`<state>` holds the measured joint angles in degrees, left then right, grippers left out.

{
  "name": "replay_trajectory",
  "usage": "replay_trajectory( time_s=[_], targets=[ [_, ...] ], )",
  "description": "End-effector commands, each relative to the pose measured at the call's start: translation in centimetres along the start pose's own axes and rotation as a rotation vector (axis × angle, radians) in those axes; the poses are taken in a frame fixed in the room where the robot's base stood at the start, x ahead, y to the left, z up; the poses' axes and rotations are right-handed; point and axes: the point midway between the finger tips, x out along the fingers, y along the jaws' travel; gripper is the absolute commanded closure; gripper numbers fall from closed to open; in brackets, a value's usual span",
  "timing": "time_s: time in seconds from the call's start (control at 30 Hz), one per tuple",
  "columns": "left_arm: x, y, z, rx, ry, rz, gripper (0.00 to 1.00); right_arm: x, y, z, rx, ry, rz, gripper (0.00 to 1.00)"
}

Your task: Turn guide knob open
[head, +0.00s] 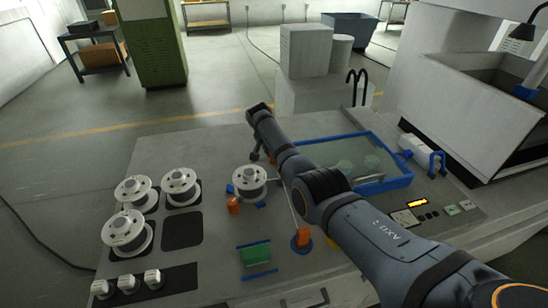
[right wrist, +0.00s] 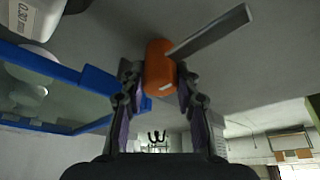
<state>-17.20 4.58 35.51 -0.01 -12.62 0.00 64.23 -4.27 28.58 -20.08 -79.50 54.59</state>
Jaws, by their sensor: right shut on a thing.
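An orange knob (right wrist: 160,66) with a flat grey bar pointing up and to the right shows in the right wrist view. My right gripper (right wrist: 160,90) is shut on it, with one finger on each side. In the head view my right gripper (head: 257,154) points down behind the mounted wire spool, beside a small patch of orange (head: 272,158). My arm hides most of the knob there. My left gripper is not in view.
A wire spool (head: 250,182) stands close to my right gripper. A blue-framed tank (head: 384,184) lies right of it. Other orange parts stand nearer, one upright (head: 233,205) and one on a blue base (head: 304,237). Several spools (head: 126,232) stand at the left.

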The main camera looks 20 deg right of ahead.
Motion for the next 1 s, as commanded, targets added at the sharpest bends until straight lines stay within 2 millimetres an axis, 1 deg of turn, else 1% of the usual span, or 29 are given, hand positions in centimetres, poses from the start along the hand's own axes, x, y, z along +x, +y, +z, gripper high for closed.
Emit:
replay_trajectory(
  time_s=[0.1,0.5,0.53,0.67,0.7,1.0],
  targets=[
    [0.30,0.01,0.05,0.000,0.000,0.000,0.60,0.03,-0.04,0.02,0.012,0.000,0.004,1.00],
    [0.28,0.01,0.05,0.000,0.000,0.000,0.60,-0.04,-0.02,-0.01,0.017,-0.001,0.006,1.00],
    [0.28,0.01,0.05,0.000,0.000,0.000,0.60,-0.04,-0.02,-0.01,0.017,-0.001,0.006,0.66],
    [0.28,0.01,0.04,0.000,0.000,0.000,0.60,-0.03,-0.01,-0.02,0.017,-0.001,0.006,0.49],
    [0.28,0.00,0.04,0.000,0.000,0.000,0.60,-0.02,0.00,-0.02,0.016,-0.001,0.006,0.46],
    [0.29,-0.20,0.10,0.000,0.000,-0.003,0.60,-0.17,-0.03,-0.03,0.015,0.000,0.005,0.46]
  ],
)
